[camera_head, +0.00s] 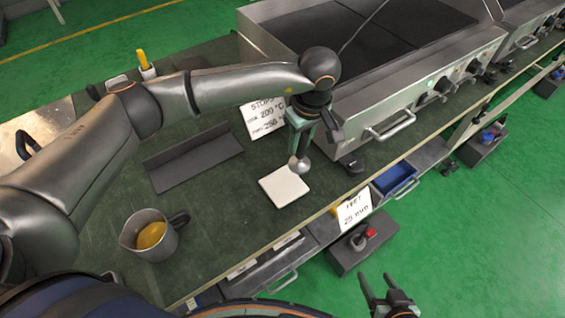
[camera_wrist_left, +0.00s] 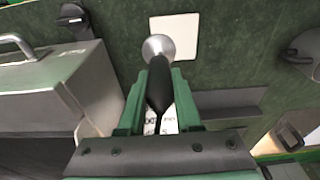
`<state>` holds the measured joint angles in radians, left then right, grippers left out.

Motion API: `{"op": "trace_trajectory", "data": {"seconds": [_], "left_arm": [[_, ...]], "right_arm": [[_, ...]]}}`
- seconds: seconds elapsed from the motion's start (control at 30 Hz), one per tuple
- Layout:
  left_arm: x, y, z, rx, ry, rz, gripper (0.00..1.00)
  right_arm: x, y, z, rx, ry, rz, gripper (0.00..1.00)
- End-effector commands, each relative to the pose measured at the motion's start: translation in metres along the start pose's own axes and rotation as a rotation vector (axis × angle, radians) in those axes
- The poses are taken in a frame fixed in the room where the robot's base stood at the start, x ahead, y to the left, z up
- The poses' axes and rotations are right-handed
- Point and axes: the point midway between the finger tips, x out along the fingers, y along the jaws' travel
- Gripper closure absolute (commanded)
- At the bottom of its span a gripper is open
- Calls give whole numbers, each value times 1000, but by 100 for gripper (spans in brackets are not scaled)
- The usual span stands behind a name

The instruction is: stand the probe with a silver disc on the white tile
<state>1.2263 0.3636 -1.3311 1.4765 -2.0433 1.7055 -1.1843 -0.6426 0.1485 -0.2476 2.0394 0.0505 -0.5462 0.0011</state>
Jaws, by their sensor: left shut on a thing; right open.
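My left gripper (camera_head: 301,128) is shut on the probe, a dark-handled tool with a silver disc (camera_head: 299,165) at its lower end. In the left wrist view the dark handle (camera_wrist_left: 160,88) sits between the green fingers, with the silver disc (camera_wrist_left: 157,46) beyond them. The disc overlaps the back edge of the white tile (camera_head: 284,188) in the head view and the tile's left part (camera_wrist_left: 182,38) in the left wrist view. I cannot tell whether it touches the tile. My right gripper (camera_head: 387,296) is open and empty at the bottom of the head view.
A steel appliance (camera_head: 400,90) with knobs and a handle stands behind the tile. A dark angled plate (camera_head: 195,160), a metal jug (camera_head: 157,240) with something yellow inside and a temperature sign (camera_head: 262,117) are on the green bench. Open drawers hang below the front edge.

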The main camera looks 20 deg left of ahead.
Motion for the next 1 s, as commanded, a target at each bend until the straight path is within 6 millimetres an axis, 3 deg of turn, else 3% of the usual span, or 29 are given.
{"op": "trace_trajectory", "data": {"seconds": [0.03,0.2,0.47,0.63,1.0], "left_arm": [[13,-9,-1,1,-4,-5,100],[35,-23,-7,3,-2,-1,100],[52,-35,-11,2,-2,-2,100],[78,-34,-6,3,-3,-2,100],[84,-34,-6,4,-1,1,100]], "right_arm": [[0,0,0,0,0,0,36],[1,0,1,0,-1,1,36],[1,0,1,1,-1,1,36],[2,0,2,4,0,1,36],[5,0,4,7,1,1,36]]}}
